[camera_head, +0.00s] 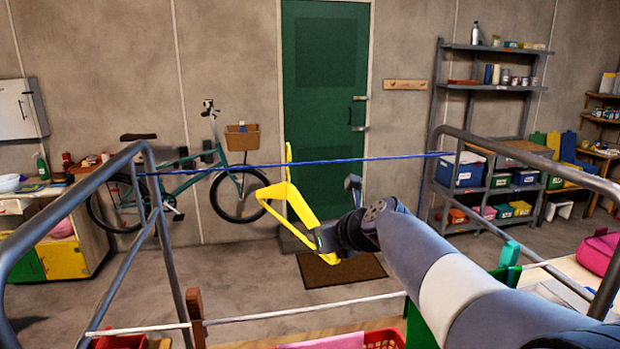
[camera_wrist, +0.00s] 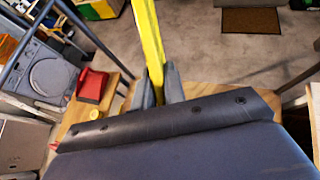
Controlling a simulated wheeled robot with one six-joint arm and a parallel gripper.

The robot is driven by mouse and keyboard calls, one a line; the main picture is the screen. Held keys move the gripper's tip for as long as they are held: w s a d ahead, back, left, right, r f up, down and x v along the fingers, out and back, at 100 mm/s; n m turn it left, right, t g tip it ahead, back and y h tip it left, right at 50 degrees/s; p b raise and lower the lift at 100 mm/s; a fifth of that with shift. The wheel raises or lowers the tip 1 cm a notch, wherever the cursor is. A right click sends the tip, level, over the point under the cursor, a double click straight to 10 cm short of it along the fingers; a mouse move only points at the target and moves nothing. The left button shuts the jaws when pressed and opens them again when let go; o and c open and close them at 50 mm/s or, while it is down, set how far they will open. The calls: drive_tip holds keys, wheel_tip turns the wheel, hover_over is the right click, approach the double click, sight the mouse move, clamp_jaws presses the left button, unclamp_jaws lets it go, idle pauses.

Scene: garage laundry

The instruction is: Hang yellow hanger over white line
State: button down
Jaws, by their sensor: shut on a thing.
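The yellow hanger (camera_head: 275,192) is in the middle of the head view, its hook pointing up and its body slanting down to the right. My gripper (camera_head: 328,238) is shut on the hanger's lower right part; in the wrist view the yellow bar (camera_wrist: 149,45) rises between my two fingers (camera_wrist: 158,90). The white line (camera_head: 290,311) runs across the lower part of the head view, below the hanger and clearly apart from it in the picture. The hanger's hook overlaps the blue line in the picture; I cannot tell whether they touch.
The blue line (camera_head: 240,167) stretches between grey metal rails, left (camera_head: 150,190) and right (camera_head: 455,180). A wooden peg (camera_head: 195,308) stands by the white line. A red basket (camera_head: 385,339) is at the bottom. A bicycle, green door (camera_head: 325,100) and shelves stand behind.

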drive_tip(key=shift+s+a+f, duration=0.1)
drive_tip(key=shift+a+f, duration=0.15)
drive_tip(key=shift+f, duration=0.2)
drive_tip(key=shift+r, duration=0.1)
